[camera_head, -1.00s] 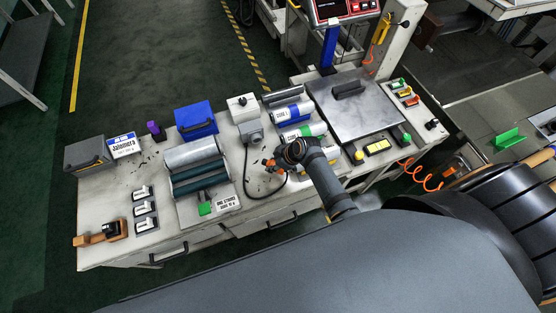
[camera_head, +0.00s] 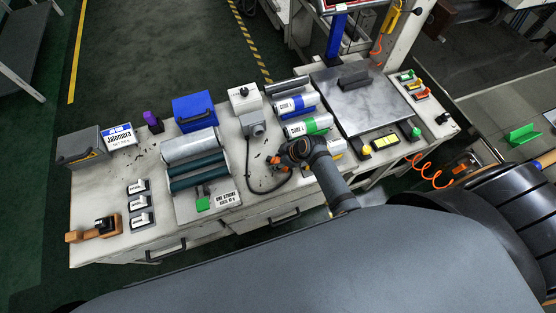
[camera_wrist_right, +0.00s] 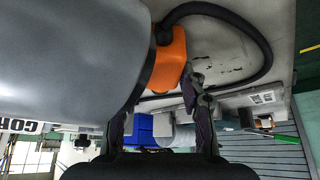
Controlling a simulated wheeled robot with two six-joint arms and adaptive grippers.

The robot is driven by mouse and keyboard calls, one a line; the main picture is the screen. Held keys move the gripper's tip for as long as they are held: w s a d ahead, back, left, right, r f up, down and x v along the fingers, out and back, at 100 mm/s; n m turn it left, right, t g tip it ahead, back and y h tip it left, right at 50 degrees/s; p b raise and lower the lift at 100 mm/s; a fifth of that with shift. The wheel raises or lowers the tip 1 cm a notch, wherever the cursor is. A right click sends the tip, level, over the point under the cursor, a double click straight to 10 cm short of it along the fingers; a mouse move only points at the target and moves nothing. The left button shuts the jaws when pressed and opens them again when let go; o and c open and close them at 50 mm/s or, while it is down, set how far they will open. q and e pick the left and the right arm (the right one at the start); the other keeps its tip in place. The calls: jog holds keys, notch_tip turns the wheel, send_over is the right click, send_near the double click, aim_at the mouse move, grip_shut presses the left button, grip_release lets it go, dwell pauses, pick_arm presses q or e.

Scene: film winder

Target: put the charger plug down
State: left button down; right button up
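The orange charger plug (camera_wrist_right: 171,62) sits between the two fingertips of my right gripper (camera_wrist_right: 160,98) in the right wrist view, with its black cable (camera_wrist_right: 222,14) looping away to the right. The fingers appear shut on it, though a large grey roll hides part of its left side. In the head view my right gripper (camera_head: 277,164) is low over the bench, just left of the white core rolls. The cable (camera_head: 251,180) runs from the grey box (camera_head: 253,126) to the gripper. My left gripper is not in view.
White core rolls (camera_head: 306,127) lie behind the gripper, and a steel plate (camera_head: 366,100) is to the right. Bare bench top shows around the cable loop.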

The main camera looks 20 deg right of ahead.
jog(key=shift+o, duration=0.8)
jog(key=shift+r, duration=0.1)
jog(key=shift+r, duration=0.25)
jog(key=p+v, duration=0.1)
jog(key=v, duration=1)
jog(key=shift+s+r, duration=0.2)
jog(key=shift+r, duration=0.1)
jog(key=shift+d, duration=0.2)
